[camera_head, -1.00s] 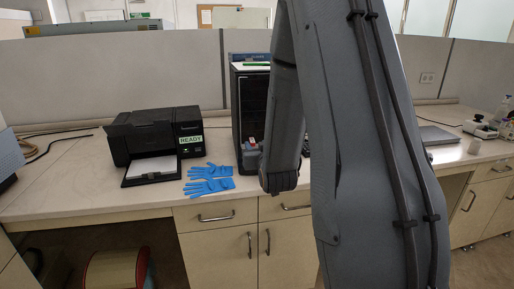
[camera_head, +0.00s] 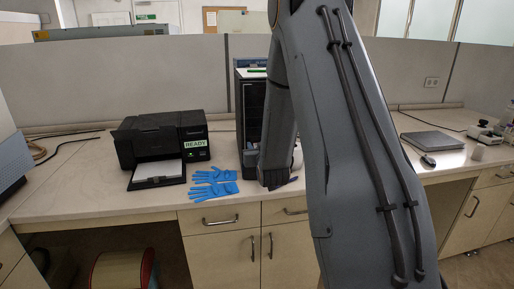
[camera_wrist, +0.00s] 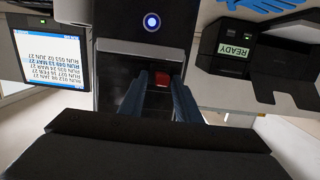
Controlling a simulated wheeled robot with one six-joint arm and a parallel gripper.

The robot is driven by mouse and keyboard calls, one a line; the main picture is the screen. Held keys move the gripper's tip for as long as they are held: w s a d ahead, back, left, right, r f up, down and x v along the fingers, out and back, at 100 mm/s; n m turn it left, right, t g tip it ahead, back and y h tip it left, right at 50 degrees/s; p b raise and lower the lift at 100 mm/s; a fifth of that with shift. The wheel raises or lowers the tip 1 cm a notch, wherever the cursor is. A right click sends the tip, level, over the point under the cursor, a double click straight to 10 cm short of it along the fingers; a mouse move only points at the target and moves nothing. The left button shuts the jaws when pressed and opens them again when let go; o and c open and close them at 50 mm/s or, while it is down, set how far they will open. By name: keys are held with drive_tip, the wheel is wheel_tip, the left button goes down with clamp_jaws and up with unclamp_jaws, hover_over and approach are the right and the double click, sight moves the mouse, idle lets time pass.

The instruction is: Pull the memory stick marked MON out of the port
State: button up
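A small red piece (camera_wrist: 161,84) shows between my fingers in the wrist view, low on the front of a black tower unit (camera_wrist: 119,72). It may be the memory stick, but no MON marking is readable. My gripper (camera_wrist: 160,76) is open, with one blue-grey finger on each side of the red piece and a gap between them. I cannot tell whether either finger touches it. In the head view the black tower (camera_head: 242,120) stands on the bench, and my arm hides its lower front and my fingertips.
A black printer (camera_head: 160,135) with a READY display and blue gloves (camera_head: 214,190) lie left of the tower. A screen (camera_wrist: 52,55) listing runs shows in the wrist view. A closed laptop (camera_head: 432,140) and mouse (camera_head: 428,160) lie on the right bench.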

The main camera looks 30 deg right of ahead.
clamp_jaws()
drive_tip(key=shift+s, duration=0.1)
drive_tip(key=f+v, duration=0.1)
drive_tip(key=v, duration=0.5)
drive_tip(key=shift+a+p, duration=0.25)
drive_tip(key=shift+p, duration=0.15)
idle(0.9)
drive_tip(key=shift+s+a, duration=0.1)
drive_tip(key=shift+s, duration=0.25)
